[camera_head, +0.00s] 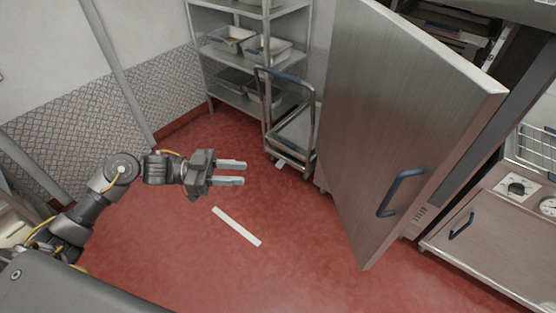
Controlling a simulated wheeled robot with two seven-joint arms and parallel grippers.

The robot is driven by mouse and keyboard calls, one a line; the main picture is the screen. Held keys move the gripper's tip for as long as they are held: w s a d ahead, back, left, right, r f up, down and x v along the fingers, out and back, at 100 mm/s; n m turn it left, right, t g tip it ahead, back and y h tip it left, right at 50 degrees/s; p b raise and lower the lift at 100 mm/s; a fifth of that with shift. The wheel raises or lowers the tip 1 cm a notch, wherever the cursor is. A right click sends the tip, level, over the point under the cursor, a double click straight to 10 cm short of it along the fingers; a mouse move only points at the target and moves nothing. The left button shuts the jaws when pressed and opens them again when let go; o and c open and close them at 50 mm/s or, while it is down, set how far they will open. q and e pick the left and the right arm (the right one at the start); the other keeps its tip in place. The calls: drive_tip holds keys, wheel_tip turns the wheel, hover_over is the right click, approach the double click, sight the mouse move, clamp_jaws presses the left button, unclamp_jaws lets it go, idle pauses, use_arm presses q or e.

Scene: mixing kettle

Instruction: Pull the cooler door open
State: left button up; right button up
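The cooler door (385,110) is a tall brushed-metal panel right of centre. It stands at an angle, its near edge swung away from the unit, with a dark gap behind its top at the right. Its dark blue handle (384,205) is on the face near the free edge. My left gripper (243,172) is in front of the door, well to the left of the handle. Its two fingers point right, apart, with nothing between them. It touches neither door nor handle. My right gripper is not in view.
A metal trolley (290,153) with a blue-topped push bar stands just left of the door. Behind it is a shelf rack (225,57) with metal pans. A counter with dials (485,235) is at the right. Red floor (290,245) lies open between my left arm and the door.

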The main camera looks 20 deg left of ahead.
use_arm(q)
drive_tip(key=p+x, duration=0.3)
drive_tip(key=x, duration=0.8)
drive_tip(key=shift+a, duration=0.1)
drive_tip(key=shift+c, duration=0.3)
clamp_jaws()
idle(0.9)
drive_tip(key=shift+o, duration=0.3)
unclamp_jaws()
